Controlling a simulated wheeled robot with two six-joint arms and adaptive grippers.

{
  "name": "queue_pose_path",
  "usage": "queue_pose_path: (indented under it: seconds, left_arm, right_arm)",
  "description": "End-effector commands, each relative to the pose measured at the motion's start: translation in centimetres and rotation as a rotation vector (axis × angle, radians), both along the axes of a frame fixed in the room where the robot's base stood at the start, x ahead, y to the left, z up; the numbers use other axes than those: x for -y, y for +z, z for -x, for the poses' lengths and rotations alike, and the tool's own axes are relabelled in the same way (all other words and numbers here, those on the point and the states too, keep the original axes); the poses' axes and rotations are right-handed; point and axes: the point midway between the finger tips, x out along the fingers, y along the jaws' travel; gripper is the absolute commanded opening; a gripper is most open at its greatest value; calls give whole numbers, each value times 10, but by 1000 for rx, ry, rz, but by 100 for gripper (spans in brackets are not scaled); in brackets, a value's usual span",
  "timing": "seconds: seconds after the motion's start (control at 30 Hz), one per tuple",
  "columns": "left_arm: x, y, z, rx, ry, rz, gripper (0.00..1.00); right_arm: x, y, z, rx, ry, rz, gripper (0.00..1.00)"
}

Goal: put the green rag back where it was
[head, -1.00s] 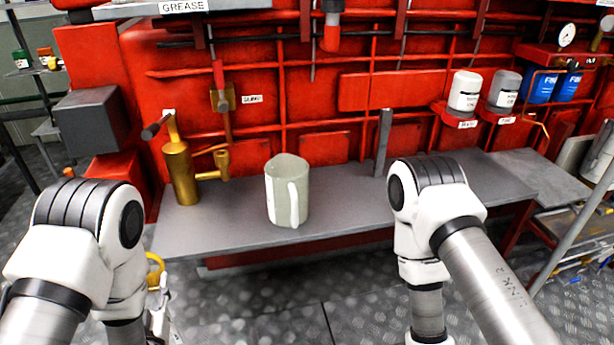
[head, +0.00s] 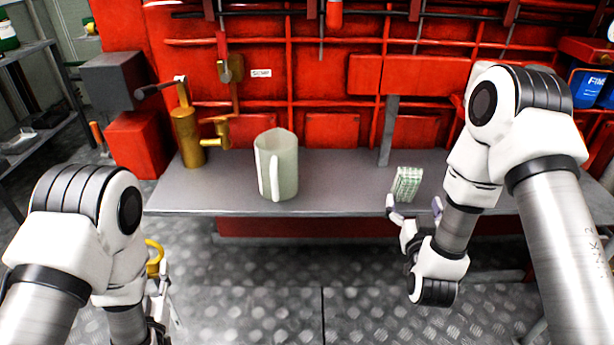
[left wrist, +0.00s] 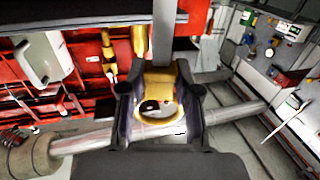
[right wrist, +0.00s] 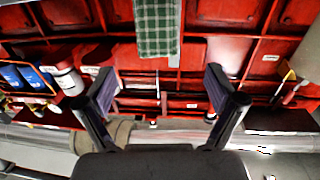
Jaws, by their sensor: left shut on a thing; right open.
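The green rag (head: 408,183), a green and white checked cloth, shows over the grey bench just beyond my right gripper in the head view. In the right wrist view the rag (right wrist: 157,28) is at the top, beyond the fingertips. I cannot tell how it rests on the bench. My right gripper (head: 414,206) is open; its fingers (right wrist: 157,85) are spread with nothing between them. My left gripper (left wrist: 158,92) is shut on a yellow ring-shaped thing (left wrist: 160,80), low at the left in the head view, where the yellow thing (head: 153,257) partly shows.
A pale green jug (head: 277,168) stands on the grey bench (head: 335,190), left of the rag. A brass pump (head: 187,137) stands at the bench's left end. A grey post (head: 389,130) rises behind the rag. The red panel (head: 330,130) closes off the back. Bench between jug and rag is clear.

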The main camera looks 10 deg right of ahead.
Motion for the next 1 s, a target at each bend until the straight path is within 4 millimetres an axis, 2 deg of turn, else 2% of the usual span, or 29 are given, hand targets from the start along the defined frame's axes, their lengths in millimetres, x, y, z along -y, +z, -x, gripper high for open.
queue_pose_path:
  seconds: [0.1,0.27,0.47,0.7,0.77,0.8,0.9,1.0]
  left_arm:
    - [0,-3,0,0,0,0,0]
    - [0,-7,0,0,0,0,0]
    - [0,-13,0,1,0,0,0]
    - [0,-12,0,0,0,0,0]
    - [0,-12,0,0,0,0,0]
    - [0,-12,0,0,0,0,0]
    - [0,-12,0,0,0,0,0]
    - [0,-12,0,0,0,0,0]
  right_arm:
    - [7,0,-19,3,-1,0,93]
    - [15,0,-36,2,-1,0,93]
    - [29,1,-68,1,-1,0,93]
    - [30,1,-72,-2,1,0,93]
    - [30,1,-72,-2,1,0,76]
    - [30,1,-72,-2,1,0,61]
    - [30,1,-72,-3,1,0,28]
    - [30,1,-72,-3,1,0,28]
